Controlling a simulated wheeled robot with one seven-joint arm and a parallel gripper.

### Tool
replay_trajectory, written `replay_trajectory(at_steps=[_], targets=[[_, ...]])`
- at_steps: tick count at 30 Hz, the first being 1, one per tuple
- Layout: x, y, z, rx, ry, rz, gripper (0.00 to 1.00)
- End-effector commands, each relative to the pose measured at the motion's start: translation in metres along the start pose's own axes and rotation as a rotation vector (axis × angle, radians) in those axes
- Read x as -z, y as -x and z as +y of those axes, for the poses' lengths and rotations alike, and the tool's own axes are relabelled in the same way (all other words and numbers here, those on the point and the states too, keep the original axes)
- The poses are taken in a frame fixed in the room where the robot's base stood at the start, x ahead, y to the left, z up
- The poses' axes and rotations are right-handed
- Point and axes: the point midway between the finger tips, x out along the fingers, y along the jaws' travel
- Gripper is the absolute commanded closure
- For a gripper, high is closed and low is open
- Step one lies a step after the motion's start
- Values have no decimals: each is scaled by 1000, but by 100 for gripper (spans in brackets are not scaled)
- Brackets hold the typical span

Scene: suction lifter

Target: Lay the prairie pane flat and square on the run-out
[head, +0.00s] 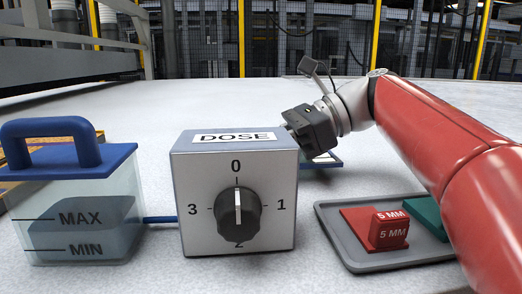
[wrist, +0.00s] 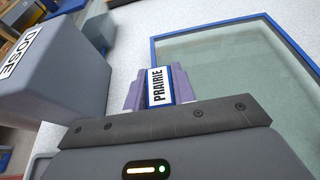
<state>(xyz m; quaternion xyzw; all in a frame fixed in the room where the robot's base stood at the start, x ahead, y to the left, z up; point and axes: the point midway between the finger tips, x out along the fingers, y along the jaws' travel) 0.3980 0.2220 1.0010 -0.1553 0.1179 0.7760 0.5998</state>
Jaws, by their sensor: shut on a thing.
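My gripper (head: 310,131) reaches down behind the dose box in the head view, with its fingertips hidden there. In the wrist view its lavender fingers (wrist: 152,88) are shut on a blue-edged tab with a white PRAIRIE label. A greenish, see-through prairie pane (wrist: 235,58) with a blue frame spreads to the right of the tab. A small blue-edged part of it (head: 334,163) shows behind the dose box in the head view. I cannot tell whether the pane is resting or slightly raised. I cannot make out the run-out apart from the pale surface.
The grey dose box (head: 236,200) with a black knob stands close beside my gripper, also in the wrist view (wrist: 52,72). A clear tank (head: 78,215) with a blue lid stands left. A grey tray (head: 345,248) with red and green blocks lies right. The surface beyond is clear.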

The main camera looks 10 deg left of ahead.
Motion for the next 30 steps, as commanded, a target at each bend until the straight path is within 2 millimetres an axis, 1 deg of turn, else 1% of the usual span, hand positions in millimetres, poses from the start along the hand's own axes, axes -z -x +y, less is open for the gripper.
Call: replay_trajectory(at_steps=[1, 9, 15, 21, 30], targets=[[-6, 2, -5, -1, 1, -2, 100], [0, 0, -29, 1, 3, -2, 100], [1, 0, -41, 2, 3, -2, 100], [2, -1, -46, 2, 2, -2, 100], [1, -1, -46, 2, 3, -2, 100]])
